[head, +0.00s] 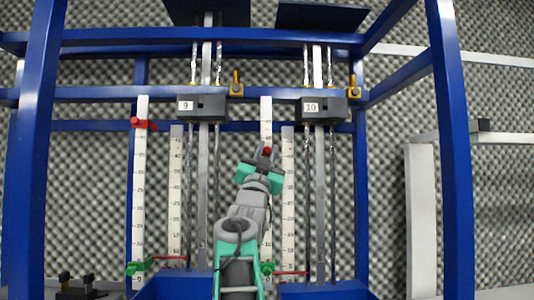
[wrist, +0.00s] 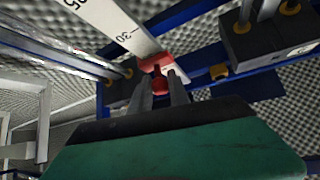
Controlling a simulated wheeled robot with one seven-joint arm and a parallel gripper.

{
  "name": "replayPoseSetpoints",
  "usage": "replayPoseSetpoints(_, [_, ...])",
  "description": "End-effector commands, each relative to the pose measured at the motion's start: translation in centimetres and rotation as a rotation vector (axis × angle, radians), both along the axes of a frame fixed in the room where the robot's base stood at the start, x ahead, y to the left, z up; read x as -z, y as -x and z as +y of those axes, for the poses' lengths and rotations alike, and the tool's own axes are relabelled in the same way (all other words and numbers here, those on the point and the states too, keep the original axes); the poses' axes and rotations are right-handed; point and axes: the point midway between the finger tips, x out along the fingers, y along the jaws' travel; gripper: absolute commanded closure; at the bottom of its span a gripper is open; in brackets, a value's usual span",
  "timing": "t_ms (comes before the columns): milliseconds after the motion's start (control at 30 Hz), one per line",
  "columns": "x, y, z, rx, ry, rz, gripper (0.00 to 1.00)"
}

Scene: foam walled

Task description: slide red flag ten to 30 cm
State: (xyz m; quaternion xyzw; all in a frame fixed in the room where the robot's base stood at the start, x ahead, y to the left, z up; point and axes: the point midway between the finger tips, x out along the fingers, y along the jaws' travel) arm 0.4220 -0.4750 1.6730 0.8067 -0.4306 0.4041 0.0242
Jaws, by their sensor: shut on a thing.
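The label 10 (head: 310,107) sits on the right dark block. The white scale (head: 266,115) left of its rods carries red flag ten (head: 267,151), well up its length. My gripper (head: 265,157) reaches up to it from below and is shut on its red knob. In the wrist view the flag's red body (wrist: 156,63) lies across the scale (wrist: 110,22), a short gap from the printed 30. The red knob (wrist: 159,84) is between my two grey fingers (wrist: 161,93). The flag's exact reading is unclear.
Station 9 (head: 186,105) has its own scale with a red flag (head: 143,124) near the top and a green flag (head: 140,267) near the bottom. Another green flag (head: 267,267) is low on scale ten. Blue frame posts (head: 455,150) and metal rods stand around my arm.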

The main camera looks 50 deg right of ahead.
Motion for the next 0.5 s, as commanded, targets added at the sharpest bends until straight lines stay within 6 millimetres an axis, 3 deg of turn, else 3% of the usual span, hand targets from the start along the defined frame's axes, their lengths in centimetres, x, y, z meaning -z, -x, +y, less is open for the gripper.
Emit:
replayPoseSetpoints(33, [2.8, 0.0, 0.0, 0.000, 0.000, 0.000, 1.00])
replayPoseSetpoints(200, [6.3, 0.0, 0.0, 0.000, 0.000, 0.000, 1.00])
replayPoseSetpoints(333, [7.6, 0.0, 0.0, 0.000, 0.000, 0.000, 1.00])
replayPoseSetpoints(500, [7.8, 0.0, -0.1, 0.001, -0.001, 0.001, 1.00])
